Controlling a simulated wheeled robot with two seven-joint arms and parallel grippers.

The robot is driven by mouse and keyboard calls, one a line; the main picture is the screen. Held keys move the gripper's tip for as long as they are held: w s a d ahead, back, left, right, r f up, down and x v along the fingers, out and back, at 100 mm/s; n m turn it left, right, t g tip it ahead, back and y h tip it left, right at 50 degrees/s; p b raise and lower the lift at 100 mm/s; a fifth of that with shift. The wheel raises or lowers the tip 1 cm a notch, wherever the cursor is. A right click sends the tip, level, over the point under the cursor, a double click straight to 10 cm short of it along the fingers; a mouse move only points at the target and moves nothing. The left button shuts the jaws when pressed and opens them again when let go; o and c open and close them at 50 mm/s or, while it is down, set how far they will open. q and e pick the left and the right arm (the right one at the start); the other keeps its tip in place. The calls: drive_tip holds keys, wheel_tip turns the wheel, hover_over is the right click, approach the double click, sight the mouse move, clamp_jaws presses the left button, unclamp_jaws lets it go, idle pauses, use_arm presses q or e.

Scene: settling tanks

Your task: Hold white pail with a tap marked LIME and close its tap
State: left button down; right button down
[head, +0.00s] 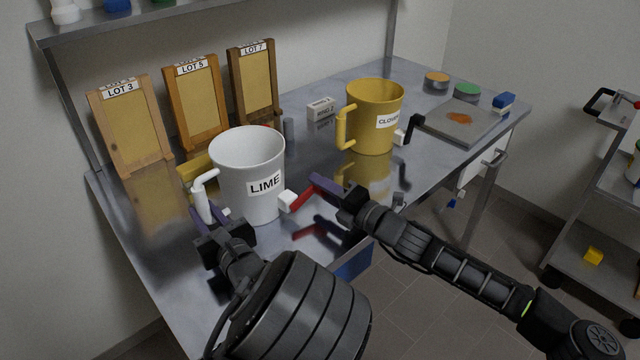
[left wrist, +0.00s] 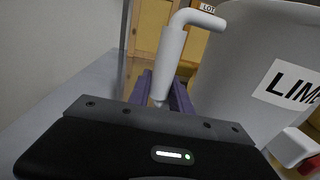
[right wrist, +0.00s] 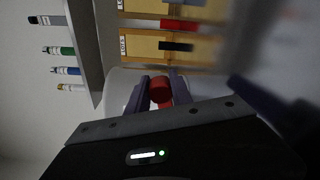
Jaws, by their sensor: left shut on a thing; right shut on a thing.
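The white pail (head: 246,160) marked LIME stands upright on the metal bench, its handle at the left and its tap (head: 288,201) at the lower right. The tap has a white body and a red lever (head: 303,198) pointing out to the right. My left gripper (head: 212,214) is shut on the pail's white handle (left wrist: 169,58), which runs down between the purple fingers in the left wrist view. My right gripper (head: 322,186) is shut on the lever; its red end (right wrist: 161,90) shows between the fingers in the right wrist view.
A yellow pail (head: 374,112) with a dark tap lever stands behind, to the right. Boards (head: 130,125) labelled LOT line the back. A white box (head: 321,108), a grey slab (head: 462,121) and lidded tins lie farther along. A cart (head: 590,240) stands at the right.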

drive_tip(key=shift+w+d+f, duration=0.1)
drive_tip(key=shift+f, duration=0.2)
drive_tip(key=c, duration=1.1)
unclamp_jaws()
drive_tip(key=shift+r, duration=0.1)
drive_tip(key=v, duration=1.2)
drive_tip(key=shift+c, duration=0.3)
